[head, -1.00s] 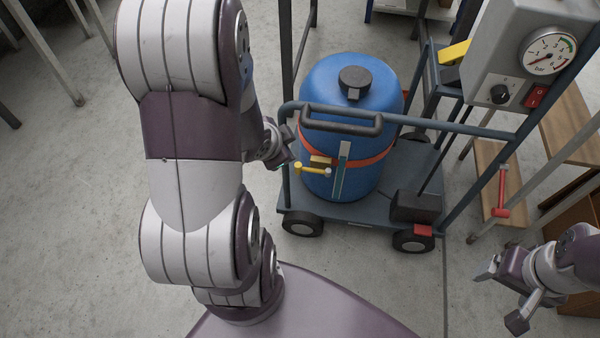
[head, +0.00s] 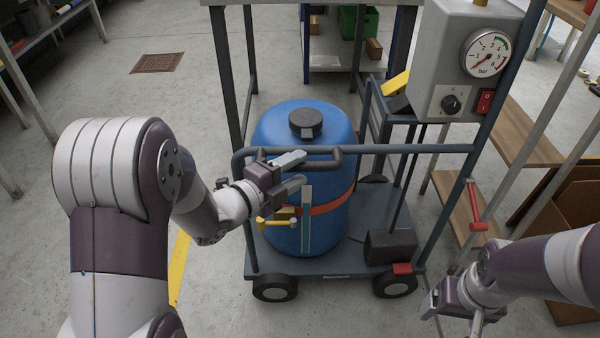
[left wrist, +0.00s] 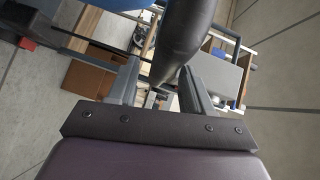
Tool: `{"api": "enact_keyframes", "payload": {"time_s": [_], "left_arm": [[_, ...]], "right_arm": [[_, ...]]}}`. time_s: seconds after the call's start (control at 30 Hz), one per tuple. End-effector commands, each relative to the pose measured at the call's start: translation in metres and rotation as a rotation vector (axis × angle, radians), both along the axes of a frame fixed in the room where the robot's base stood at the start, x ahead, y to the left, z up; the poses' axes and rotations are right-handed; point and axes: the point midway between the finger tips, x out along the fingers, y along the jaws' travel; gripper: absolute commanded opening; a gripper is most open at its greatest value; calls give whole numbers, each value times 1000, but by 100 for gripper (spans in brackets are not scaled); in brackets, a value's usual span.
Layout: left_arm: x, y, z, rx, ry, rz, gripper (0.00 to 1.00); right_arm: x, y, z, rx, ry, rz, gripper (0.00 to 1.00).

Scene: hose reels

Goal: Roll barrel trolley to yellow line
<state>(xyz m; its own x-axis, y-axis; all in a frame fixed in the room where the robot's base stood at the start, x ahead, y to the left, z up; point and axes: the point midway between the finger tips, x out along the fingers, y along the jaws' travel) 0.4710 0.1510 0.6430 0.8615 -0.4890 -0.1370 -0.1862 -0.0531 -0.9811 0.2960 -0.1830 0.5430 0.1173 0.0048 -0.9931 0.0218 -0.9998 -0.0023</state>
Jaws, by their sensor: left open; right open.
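The trolley (head: 345,270) is a dark blue-grey wheeled frame carrying an upright blue barrel (head: 328,226) with a black cap and an orange strap. Its push handle (head: 335,158) has a dark grip at the near left. My left gripper (head: 303,169) is open at this grip, partly covering it. In the left wrist view, the dark grip (left wrist: 190,35) lies in front of and between my open fingers (left wrist: 160,92); I cannot tell whether they touch it. A yellow line (head: 179,265) shows on the floor left of the trolley, partly behind my left arm. My right gripper (head: 452,312) is open and empty, right of the trolley.
A grey gauge box (head: 462,62) stands on the trolley's right side. Wooden shelves (head: 515,130) and a brown cardboard box (head: 560,225) are close on the right. A table stands behind the barrel. The floor on the left is mostly clear, with a drain grate (head: 157,63).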

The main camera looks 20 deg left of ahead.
Motion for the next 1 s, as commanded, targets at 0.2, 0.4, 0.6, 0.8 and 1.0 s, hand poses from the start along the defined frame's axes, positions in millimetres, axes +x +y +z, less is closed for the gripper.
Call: {"api": "enact_keyframes", "payload": {"time_s": [0.2, 0.4, 0.6, 0.8, 1.0], "left_arm": [[17, -9, -3, 0, 0, 0, 50], [18, -10, -2, 0, 1, 2, 50], [18, -9, -2, 0, 1, 2, 11], [18, -9, -3, 0, 1, 2, 0], [26, 4, -3, 0, 2, 6, 0]], "right_arm": [[0, 0, -7, 0, 0, 0, 85], [0, 0, -7, 0, 0, 0, 85], [0, 0, -7, 0, 0, 0, 85], [0, 0, -7, 0, 0, 0, 85], [0, 0, -5, 0, 0, 0, 85]]}}
